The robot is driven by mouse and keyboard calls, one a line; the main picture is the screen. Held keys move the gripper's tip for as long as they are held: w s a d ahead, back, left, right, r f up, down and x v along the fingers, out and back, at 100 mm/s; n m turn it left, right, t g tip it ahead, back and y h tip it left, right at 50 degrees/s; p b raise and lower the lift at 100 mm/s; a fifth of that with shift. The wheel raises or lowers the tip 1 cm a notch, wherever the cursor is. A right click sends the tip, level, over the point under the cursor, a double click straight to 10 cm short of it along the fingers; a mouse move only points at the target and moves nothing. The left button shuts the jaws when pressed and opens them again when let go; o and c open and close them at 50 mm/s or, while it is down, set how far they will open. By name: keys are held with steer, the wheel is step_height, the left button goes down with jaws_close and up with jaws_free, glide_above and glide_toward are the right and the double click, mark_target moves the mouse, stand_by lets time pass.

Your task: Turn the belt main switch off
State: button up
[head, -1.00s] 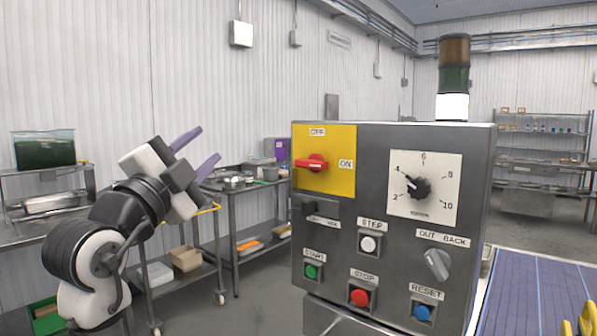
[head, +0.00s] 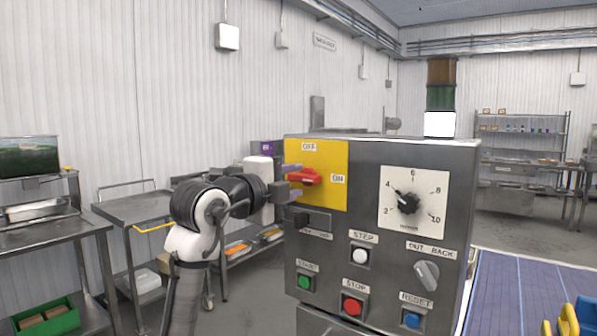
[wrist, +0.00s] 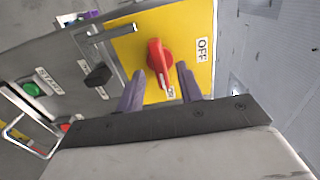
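The red belt main switch (head: 306,177) sits on a yellow plate (head: 325,192) at the upper left of the grey control box, its handle pointing toward ON. OFF is printed above it. In the wrist view the red handle (wrist: 157,58) points down toward the ON label, between the two purple fingers. My gripper (head: 290,182) is at the left edge of the plate, with one finger above and one below the handle. My gripper (wrist: 160,88) is open, with a gap visible on both sides of the handle. Whether the fingertips touch the plate cannot be told.
A black lever (head: 297,217) sits just below the plate. The box (head: 365,238) also carries a dial (head: 405,203), a grey selector (head: 427,275) and several push buttons. A blue belt (head: 510,290) lies to the right. Steel tables (head: 140,208) stand at left.

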mark_target(304, 178)
steer(key=shift+x, duration=1.3)
jaws_close()
